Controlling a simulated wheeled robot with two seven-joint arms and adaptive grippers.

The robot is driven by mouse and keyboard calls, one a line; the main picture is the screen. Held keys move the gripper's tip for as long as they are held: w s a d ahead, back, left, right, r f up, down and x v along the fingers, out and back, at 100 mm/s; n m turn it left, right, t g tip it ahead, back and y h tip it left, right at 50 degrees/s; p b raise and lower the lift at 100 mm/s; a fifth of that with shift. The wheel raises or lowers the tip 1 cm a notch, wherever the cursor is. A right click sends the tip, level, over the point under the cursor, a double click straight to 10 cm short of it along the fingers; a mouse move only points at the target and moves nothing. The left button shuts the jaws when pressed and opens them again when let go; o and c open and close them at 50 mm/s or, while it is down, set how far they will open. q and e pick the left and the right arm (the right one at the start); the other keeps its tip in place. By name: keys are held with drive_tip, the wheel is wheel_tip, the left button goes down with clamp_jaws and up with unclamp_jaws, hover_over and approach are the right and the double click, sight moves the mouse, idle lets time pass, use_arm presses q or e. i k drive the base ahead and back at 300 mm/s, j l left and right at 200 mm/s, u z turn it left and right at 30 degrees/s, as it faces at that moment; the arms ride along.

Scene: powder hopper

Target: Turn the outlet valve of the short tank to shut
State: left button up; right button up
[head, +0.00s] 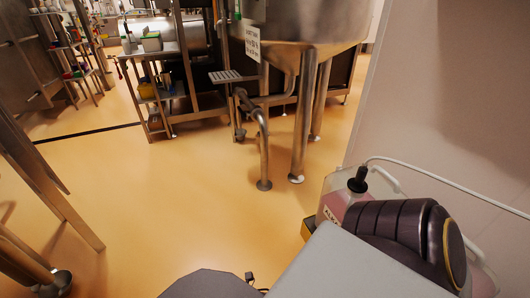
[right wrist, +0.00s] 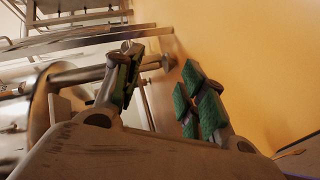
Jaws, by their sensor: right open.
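A large steel tank (head: 315,22) on thick legs stands at the top centre of the head view, its upper part cut off. I cannot tell whether it is the short tank. A bent pipe (head: 263,140) stands on the floor below and in front of it. I cannot make out an outlet valve or its handle in either view. My right gripper (right wrist: 162,68) shows in the right wrist view, its two green-padded fingers apart with nothing between them. Steel pipes and bars lie behind it there. My left gripper is not in view.
A pink-filled canister (head: 338,196) with a black cap stands by the right wall, partly behind my arm. A small shelf cart (head: 150,85) and a shelf rack (head: 80,60) stand at the back left. The orange floor (head: 190,205) in the middle is clear.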

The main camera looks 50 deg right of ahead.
sight(243, 115)
drive_tip(key=i+l+z, duration=0.3)
drive_tip(key=z, duration=0.15)
drive_tip(key=i+l+z, duration=0.2)
drive_tip(key=i+z, duration=0.15)
drive_tip(key=z, duration=0.15)
drive_tip(key=i+z, duration=0.45)
drive_tip(key=k+l, duration=0.05)
drive_tip(key=k, duration=0.05)
